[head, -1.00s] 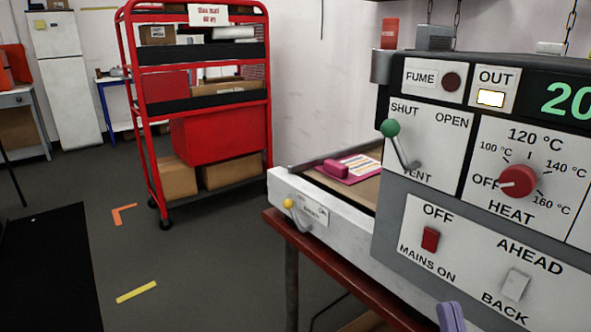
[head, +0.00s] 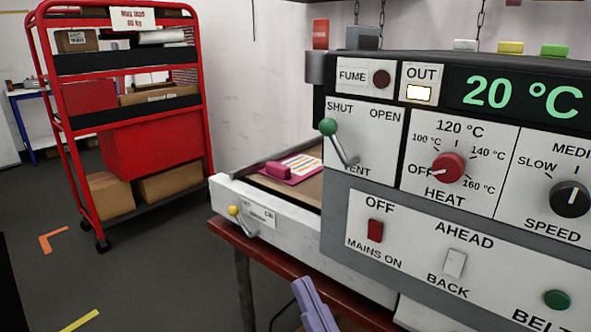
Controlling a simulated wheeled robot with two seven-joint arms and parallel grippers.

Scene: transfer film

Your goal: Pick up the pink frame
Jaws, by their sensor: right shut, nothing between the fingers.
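The pink frame (head: 302,174) lies flat on the brown bed of the white tray (head: 283,222), at the left side of the machine. A sheet with coloured stripes shows on it, and a raised magenta block (head: 277,169) stands at its left end. The machine's front panel hides what lies further right on the bed. My right gripper (head: 304,284), pale purple, is at the bottom edge, shut and empty. In the picture it is below the tray and well apart from the frame. My left gripper is not in view.
The machine's control panel (head: 376,192) fills the right side, with a green-knobbed lever (head: 328,127) jutting out near the frame. A yellow-knobbed lever (head: 234,211) is on the tray's front. A red trolley (head: 154,142) stands at the left. Open floor lies between trolley and machine.

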